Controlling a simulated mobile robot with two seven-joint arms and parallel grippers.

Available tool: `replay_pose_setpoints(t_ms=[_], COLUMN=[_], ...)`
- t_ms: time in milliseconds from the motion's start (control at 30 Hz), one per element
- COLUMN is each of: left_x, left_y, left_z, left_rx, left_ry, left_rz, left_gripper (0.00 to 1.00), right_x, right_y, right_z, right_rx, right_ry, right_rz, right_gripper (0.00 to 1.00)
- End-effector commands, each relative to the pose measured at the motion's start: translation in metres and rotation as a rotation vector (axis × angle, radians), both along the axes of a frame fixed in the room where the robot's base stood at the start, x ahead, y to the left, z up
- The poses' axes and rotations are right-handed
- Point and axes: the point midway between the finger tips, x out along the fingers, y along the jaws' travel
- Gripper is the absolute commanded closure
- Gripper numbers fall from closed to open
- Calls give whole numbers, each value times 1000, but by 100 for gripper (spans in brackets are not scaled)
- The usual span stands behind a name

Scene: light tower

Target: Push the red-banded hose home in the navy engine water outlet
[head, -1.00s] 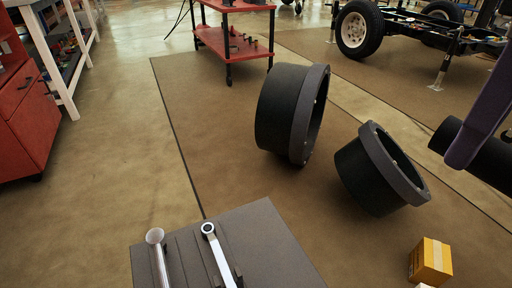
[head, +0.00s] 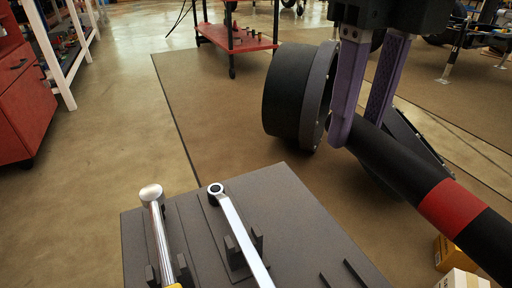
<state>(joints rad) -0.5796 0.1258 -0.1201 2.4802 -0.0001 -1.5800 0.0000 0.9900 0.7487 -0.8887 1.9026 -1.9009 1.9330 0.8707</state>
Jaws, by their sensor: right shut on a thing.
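The red-banded hose (head: 405,170) is a thick black tube with one red band (head: 451,208). It slopes from the upper middle down to the lower right edge. My right gripper (head: 357,130) has purple fingers and comes down from the top. It is shut on the hose near its upper left end. Neither looks clearly navy, so I cannot tell which is the engine water outlet. My left gripper is out of view.
A grey tool board (head: 290,225) at the front holds a silver-headed tool (head: 157,220) and a ring wrench (head: 235,230). Yellow (head: 447,253) and white (head: 462,280) boxes sit lower right. A red cart (head: 238,38) and red cabinet (head: 22,95) stand farther back. Floor at left is clear.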

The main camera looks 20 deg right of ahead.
Motion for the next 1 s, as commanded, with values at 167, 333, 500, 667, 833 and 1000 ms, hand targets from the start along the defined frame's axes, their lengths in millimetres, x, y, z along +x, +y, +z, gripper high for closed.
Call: replay_pose_setpoints(t_ms=[167,333,500,667,833,1000], left_x=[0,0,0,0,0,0], left_y=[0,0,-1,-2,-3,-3], left_z=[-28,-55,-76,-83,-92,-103], left_rx=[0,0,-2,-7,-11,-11], left_ry=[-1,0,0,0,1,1], left_rz=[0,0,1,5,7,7], left_gripper=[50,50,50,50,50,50], right_x=[-1,-1,-1,0,-1,-1], right_y=[0,0,0,0,0,0], right_z=[-48,-100,-140,-155,-170,-194], right_rx=[-1,-1,1,0,0,0], right_ry=[6,4,3,0,2,2], right_rz=[-2,-1,1,0,1,0], right_gripper=[100,100,100,100,100,100])
